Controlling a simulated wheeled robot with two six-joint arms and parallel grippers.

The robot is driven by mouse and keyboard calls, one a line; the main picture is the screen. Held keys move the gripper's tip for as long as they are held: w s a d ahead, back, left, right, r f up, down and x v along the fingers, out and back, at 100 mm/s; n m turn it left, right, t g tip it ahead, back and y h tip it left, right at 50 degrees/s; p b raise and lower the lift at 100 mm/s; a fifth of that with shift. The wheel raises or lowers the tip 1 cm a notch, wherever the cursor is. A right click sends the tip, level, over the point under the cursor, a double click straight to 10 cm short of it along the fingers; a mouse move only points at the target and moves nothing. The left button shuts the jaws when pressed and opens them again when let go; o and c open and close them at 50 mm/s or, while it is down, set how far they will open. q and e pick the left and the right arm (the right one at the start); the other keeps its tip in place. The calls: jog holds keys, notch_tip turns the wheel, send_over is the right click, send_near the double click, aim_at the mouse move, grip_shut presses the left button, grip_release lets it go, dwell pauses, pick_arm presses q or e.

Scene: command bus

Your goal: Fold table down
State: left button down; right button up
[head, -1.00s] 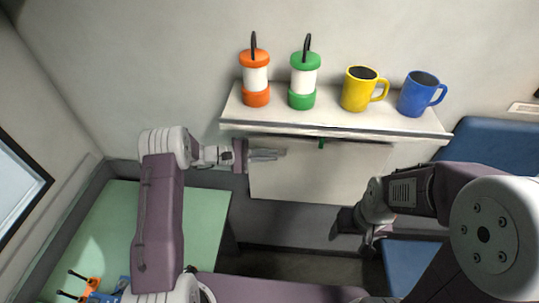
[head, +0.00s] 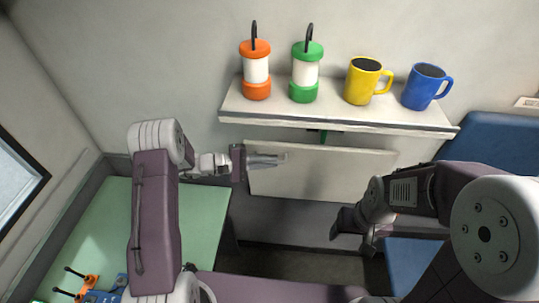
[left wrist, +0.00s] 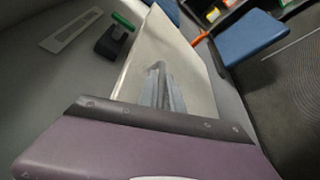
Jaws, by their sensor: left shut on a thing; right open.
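The folding table is a pale flat panel (head: 335,175) below the wall shelf; in the left wrist view the panel (left wrist: 190,65) runs away from the fingers. Its top edge stands out from the wall, with a gap behind. A green-tipped latch (head: 323,135) shows behind that edge; in the left wrist view the latch (left wrist: 118,32) sits on a dark block on the wall, apart from the panel. My left gripper (head: 268,160) is shut on the panel near its upper left corner; its fingers (left wrist: 163,88) overlap the panel. My right gripper (head: 352,228) is open and empty, below the panel's right part.
The wall shelf (head: 330,118) above holds an orange lantern (head: 256,72), a green lantern (head: 305,72), a yellow mug (head: 363,82) and a blue mug (head: 424,88). A green tabletop (head: 95,225) is at left, blue seating (head: 490,140) at right.

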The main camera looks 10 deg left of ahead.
pick_arm(q)
jog(key=s+f+m+b, duration=0.1)
jog(key=s+f+b, duration=0.3)
jog(key=s+b, duration=0.3)
jog(key=s+f+m+t+h+b, duration=0.1)
jog(key=s+f+m+b, duration=0.1)
jog(key=s+b, duration=0.4)
jog(key=shift+s+f+m+b, duration=0.35)
jog(key=shift+s+f, duration=0.55)
jog(key=shift+s, duration=0.15)
jog(key=shift+d, duration=0.1)
